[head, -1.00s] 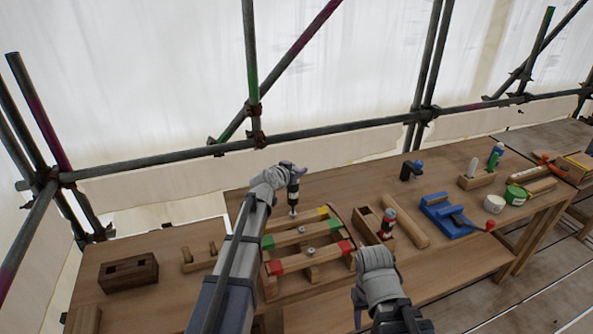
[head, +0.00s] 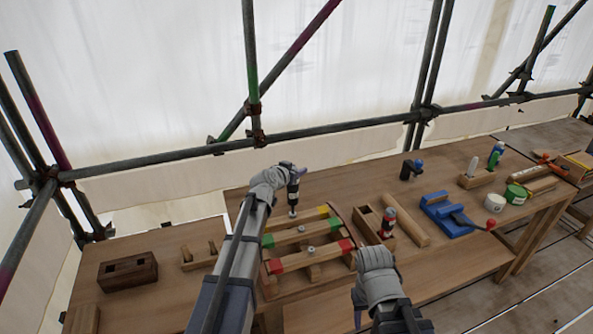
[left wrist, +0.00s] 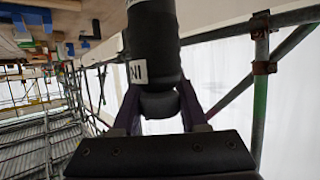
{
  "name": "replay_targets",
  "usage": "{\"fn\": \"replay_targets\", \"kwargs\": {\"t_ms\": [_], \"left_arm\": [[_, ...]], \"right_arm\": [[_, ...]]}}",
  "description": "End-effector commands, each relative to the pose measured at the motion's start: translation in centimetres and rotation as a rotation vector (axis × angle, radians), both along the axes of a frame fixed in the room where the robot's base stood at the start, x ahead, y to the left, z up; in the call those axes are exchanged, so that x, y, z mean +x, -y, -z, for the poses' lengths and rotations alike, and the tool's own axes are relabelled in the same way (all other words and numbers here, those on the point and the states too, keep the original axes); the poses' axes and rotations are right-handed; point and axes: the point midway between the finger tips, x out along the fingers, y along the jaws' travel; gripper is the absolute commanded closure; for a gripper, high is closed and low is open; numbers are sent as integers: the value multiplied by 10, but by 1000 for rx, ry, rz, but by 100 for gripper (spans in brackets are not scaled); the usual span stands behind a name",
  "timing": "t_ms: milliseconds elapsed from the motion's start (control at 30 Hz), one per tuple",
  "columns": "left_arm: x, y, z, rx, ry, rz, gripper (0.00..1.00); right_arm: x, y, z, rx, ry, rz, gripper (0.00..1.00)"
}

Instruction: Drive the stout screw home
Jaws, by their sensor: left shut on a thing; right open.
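My left gripper (head: 288,171) is shut on a dark driver tool (head: 293,191) with a white label, held upright. The driver also fills the top middle of the left wrist view (left wrist: 153,40). Its lower end is over a silver screw head (head: 292,214) at the back of a wooden frame (head: 309,237); I cannot tell whether they touch. The frame's bars have yellow, green and red painted ends. Two more silver screw heads show on it, one in the middle (head: 309,226) and one in front (head: 311,251). My right gripper (head: 375,257) is open near the frame's right; its fingers are hard to see.
A wooden holder (head: 365,222) with a red-and-black tool (head: 388,222) stands right of the frame. Further right are a wooden bar (head: 406,228) and a blue vise (head: 441,216). A dark block (head: 128,271) lies at left. Scaffold poles (head: 300,137) run behind the bench.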

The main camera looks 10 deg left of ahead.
Motion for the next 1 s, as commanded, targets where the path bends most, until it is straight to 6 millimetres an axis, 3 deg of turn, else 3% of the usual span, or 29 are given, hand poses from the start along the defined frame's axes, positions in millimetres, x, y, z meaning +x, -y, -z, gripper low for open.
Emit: {"fn": "replay_targets", "kwargs": {"t_ms": [1000], "left_arm": [[0,0,6,0,1,0,100]], "right_arm": [[0,0,6,0,0,0,50]]}}
